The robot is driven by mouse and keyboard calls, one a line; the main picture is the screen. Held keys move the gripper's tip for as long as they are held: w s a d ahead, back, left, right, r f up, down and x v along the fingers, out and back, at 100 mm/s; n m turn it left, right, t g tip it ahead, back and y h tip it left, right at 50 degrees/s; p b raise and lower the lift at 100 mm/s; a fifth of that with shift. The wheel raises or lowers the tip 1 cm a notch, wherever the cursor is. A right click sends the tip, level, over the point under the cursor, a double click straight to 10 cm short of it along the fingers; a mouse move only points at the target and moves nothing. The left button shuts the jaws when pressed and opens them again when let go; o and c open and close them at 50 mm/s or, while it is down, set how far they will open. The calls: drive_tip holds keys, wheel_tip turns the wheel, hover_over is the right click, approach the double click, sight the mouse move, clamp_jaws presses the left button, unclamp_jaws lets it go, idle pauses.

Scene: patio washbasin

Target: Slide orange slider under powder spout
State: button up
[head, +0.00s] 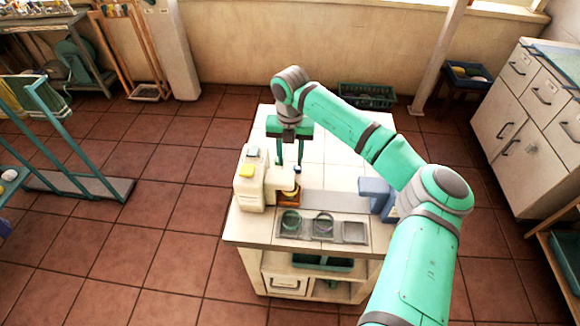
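A cream dispenser (250,187) with a yellow button stands at the left of the white counter (330,155). A pale spout (281,179) sticks out from its right side. An orange piece (289,198), which looks like the slider, sits low beside and partly beneath the spout. Its exact alignment with the spout opening cannot be told from this angle. My gripper (290,160) points down behind the spout. Its two dark green fingers are apart, with no object visible between them. The fingertips are close to the spout and partly hidden; contact cannot be told.
A grey tray (322,241) at the counter's front holds two round items and an empty-looking recess (355,231). A blue-grey device (376,193) stands at the right, partly near my arm. The counter's back half looks clear. White drawers (530,120) stand far right.

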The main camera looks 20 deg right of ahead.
drive_tip(key=shift+r, duration=1.3)
drive_tip(key=shift+w, duration=0.1)
